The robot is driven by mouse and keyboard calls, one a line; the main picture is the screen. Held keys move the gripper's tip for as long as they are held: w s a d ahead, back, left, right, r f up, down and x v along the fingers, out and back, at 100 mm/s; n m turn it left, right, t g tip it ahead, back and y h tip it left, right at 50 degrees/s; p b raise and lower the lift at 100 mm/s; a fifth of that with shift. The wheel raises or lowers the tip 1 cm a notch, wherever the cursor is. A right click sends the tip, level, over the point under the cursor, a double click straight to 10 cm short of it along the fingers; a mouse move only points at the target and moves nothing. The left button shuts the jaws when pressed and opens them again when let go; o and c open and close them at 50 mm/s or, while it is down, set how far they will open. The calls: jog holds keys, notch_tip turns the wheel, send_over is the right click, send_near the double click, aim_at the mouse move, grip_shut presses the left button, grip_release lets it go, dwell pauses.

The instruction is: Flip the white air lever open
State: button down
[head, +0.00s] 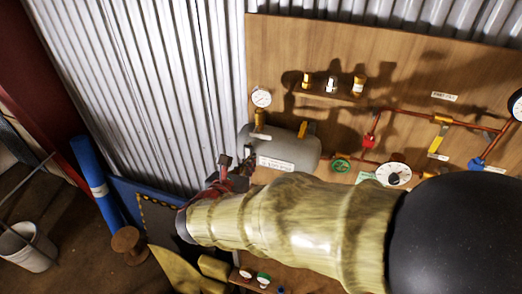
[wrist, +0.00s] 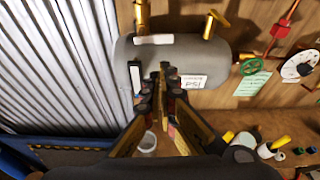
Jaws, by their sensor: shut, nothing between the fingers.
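A grey tank (head: 290,145) is mounted on the wooden board, and it also fills the upper middle of the wrist view (wrist: 185,60). One white lever-like bar (wrist: 153,39) lies across the tank's top at the foot of a brass stem; it shows in the head view (head: 262,136) below a gauge. A second white bar (wrist: 135,77) stands upright at the tank's left end. I cannot tell which is the air lever. My gripper (wrist: 162,78) is shut and empty in front of the tank, just right of the upright bar. Contact cannot be judged. In the head view my gripper (head: 232,170) is partly hidden.
A yellow lever (head: 302,129) stands on the tank's right. Copper pipes with red (head: 369,140), yellow (head: 438,143) and blue (head: 476,163) handles and a green wheel (head: 341,164) lie further right. Corrugated metal (head: 150,80) covers the left. A white bucket (head: 27,247) stands on the floor.

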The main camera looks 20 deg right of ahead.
jog(key=x, duration=1)
jog(key=shift+f, duration=0.1)
jog(key=shift+w+p, duration=0.1)
jog(key=shift+p, duration=0.25)
jog(key=shift+d, duration=0.1)
jog(key=shift+n, duration=0.3)
